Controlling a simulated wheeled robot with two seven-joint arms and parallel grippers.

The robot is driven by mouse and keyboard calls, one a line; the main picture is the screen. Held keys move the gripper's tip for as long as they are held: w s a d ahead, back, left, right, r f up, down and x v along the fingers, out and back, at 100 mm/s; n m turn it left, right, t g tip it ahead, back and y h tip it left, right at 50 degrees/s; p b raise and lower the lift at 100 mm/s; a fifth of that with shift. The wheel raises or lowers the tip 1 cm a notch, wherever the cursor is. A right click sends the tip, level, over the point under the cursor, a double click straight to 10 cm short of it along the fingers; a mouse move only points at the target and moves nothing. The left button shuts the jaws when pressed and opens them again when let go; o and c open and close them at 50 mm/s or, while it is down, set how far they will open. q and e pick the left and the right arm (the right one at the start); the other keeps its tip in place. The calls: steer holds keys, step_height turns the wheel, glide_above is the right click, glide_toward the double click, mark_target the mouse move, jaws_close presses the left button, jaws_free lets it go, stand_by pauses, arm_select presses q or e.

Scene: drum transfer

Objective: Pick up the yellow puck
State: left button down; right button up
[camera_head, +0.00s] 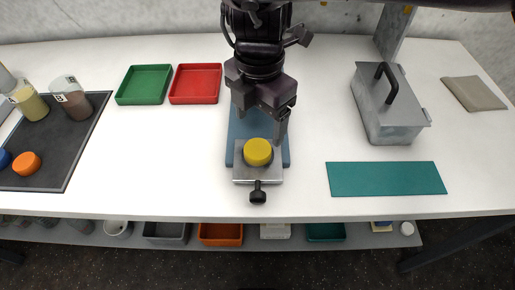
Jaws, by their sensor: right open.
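The yellow puck (258,152) sits on a grey metal fixture (243,175) with a black knob at its front. The fixture stands at the front of a blue base (235,130) near the table's front middle. My right gripper (264,125) points down just behind and above the puck. It is open and empty, and its right finger shows close to the puck's upper right. The other finger is hard to make out. I cannot tell the exact gap between finger and puck. My left gripper is not in view.
Green (145,84) and red (196,83) trays lie behind left. A dark mat (70,140) with jars and an orange puck (27,164) is at far left. A grey lidded box (393,125) and teal mat (386,179) are right. White table between them is clear.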

mark_target(258, 148)
steer(key=shift+s+f, duration=0.3)
steer(key=shift+f, duration=0.6)
step_height(258, 148, down, 5)
steer(key=shift+a+f+p, duration=0.1)
steer(key=shift+p, duration=0.4)
steer(key=c, duration=1.2)
steer(key=shift+o, duration=0.2)
